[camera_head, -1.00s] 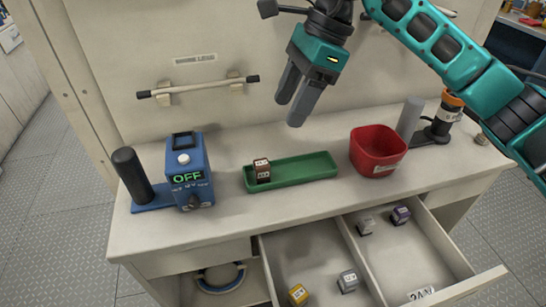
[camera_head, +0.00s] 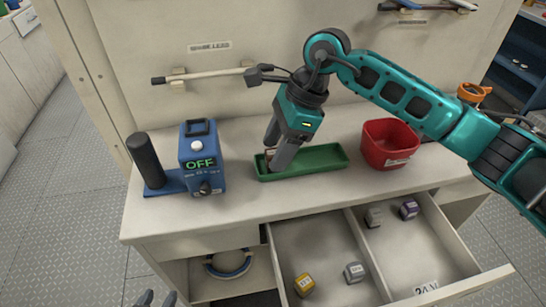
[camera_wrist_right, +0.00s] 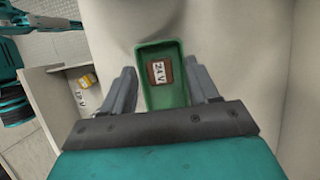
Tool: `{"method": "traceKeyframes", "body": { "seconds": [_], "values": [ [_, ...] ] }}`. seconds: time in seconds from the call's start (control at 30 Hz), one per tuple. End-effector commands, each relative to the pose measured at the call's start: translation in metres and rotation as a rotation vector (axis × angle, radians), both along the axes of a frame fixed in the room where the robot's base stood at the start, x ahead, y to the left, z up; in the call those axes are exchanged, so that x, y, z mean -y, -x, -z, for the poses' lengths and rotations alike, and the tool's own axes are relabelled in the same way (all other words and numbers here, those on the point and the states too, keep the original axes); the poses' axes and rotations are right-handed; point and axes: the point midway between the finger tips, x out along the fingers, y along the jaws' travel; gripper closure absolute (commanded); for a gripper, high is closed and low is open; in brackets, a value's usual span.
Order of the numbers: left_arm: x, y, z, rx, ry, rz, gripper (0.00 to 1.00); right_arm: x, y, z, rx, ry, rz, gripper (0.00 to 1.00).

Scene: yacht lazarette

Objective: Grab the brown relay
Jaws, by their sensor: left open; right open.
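The brown relay (camera_wrist_right: 160,72), with a white label reading 24 V, sits inside the green tray (camera_head: 318,157), toward the tray's left end in the head view. In the head view the relay is mostly hidden behind my right gripper (camera_head: 276,155). That gripper points down over the tray's left end. In the right wrist view its two fingers (camera_wrist_right: 163,92) are spread wide, outside the tray walls, with the relay lying between them and slightly ahead. Nothing is held. My left gripper (camera_head: 156,299) shows only its open, empty fingertips at the bottom edge, far from the tray.
A blue device reading OFF (camera_head: 203,160) stands left of the tray, and a red bin (camera_head: 389,145) stands right of it. An open drawer (camera_head: 318,245) below holds yellow (camera_head: 304,284), grey (camera_head: 355,271) and purple (camera_head: 409,208) relays, among others.

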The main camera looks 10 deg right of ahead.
Motion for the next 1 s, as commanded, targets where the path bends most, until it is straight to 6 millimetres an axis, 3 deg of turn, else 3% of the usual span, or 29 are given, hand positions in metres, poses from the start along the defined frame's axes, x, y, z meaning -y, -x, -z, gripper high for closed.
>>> {"method": "traceKeyframes", "body": {
  "seconds": [0.3,0.9,1.0],
  "values": [
    [0.0000,-0.0006,-0.0003,0.001,0.000,0.000,0.57,-0.0022,-0.0001,0.0055,0.001,0.001,-0.001,0.42],
    [0.0005,-0.0031,-0.0019,0.007,0.001,0.001,0.57,-0.0019,-0.0002,0.0051,0.001,0.001,0.000,1.00],
    [0.0006,-0.0031,-0.0019,0.007,0.001,0.001,0.57,-0.0019,-0.0002,0.0048,0.001,0.000,0.000,1.00]
  ]
}}
